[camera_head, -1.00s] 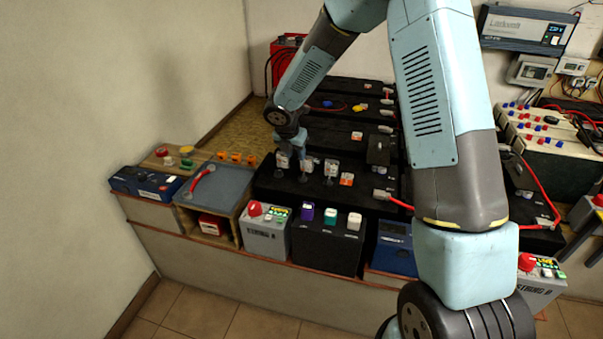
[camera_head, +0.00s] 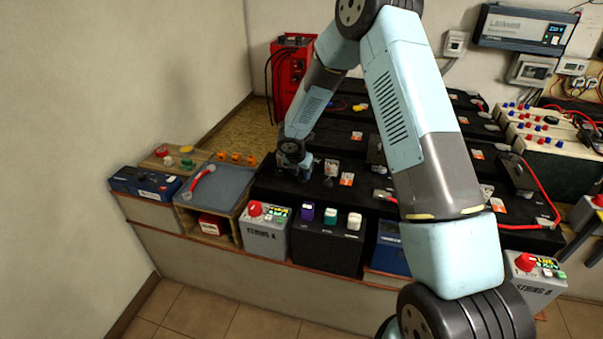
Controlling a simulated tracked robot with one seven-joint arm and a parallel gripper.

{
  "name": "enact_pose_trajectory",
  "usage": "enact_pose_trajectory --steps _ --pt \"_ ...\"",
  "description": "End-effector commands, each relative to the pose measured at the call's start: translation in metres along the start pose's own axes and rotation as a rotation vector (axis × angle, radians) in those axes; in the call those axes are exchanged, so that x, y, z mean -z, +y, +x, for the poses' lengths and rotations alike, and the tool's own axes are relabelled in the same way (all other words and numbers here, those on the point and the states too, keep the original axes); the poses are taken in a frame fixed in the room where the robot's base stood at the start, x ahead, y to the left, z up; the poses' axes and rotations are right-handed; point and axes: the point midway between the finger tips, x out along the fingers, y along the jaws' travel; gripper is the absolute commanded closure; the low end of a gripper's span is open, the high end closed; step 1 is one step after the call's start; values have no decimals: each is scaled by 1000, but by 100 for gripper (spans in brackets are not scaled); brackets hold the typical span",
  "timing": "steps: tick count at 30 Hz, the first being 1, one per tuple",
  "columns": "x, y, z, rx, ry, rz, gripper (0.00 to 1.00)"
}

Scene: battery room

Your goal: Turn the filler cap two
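A black battery (camera_head: 262,178) lies across the bench in front of the robot. On its top stand small dark filler caps with whitish tags. One tagged cap (camera_head: 331,169) shows clear of the arm. My gripper (camera_head: 298,172) points down over the battery's left part, left of that cap. It covers most of the other caps there, with a bit of white tag showing at its right side. The cap numbers are too small to read. The fingertips are small and dark against the black top, so I cannot tell their opening or whether they touch a cap.
An orange label (camera_head: 346,180) lies right of the caps. The grey STRING A box (camera_head: 265,236) with a red knob and a black box (camera_head: 327,245) with coloured switches stand in front. A grey-blue tray (camera_head: 214,186) is at left, a red charger (camera_head: 294,75) behind.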

Motion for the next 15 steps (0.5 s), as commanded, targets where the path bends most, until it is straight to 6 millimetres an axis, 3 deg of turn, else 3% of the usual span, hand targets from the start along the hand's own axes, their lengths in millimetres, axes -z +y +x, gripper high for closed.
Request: enact_pose_trajectory --steps 6,15 --pt "0 0 0 0 0 0 63" --pt "0 0 0 0 0 0 92"
